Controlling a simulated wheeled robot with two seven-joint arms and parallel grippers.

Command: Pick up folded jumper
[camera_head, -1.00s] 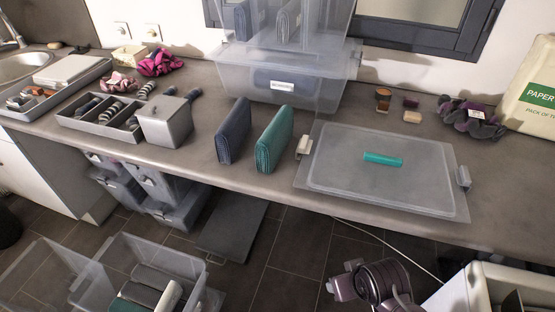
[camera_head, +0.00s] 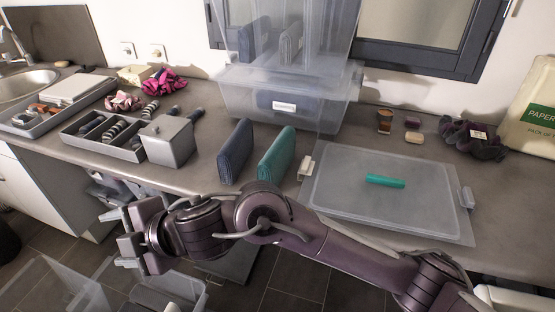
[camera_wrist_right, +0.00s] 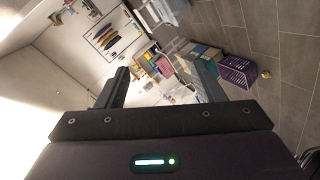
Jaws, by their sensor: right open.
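A navy folded jumper (camera_head: 235,152) stands upright on the counter in the head view. A teal folded jumper (camera_head: 277,153) stands upright just right of it, with a gap between them. My right gripper (camera_head: 117,236) is open and empty, at the lower left in front of the counter's front edge. It points left, away from both jumpers. Its spread fingers also show in the right wrist view (camera_wrist_right: 158,88), with only distant room between them. My left gripper is not in view.
A clear lid (camera_head: 385,215) with a teal roll (camera_head: 385,181) lies at right on the counter. Stacked clear bins (camera_head: 290,100) stand behind the jumpers. A grey box (camera_head: 167,143) and divided tray (camera_head: 75,137) are left. An open clear bin (camera_head: 110,275) stands on the floor.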

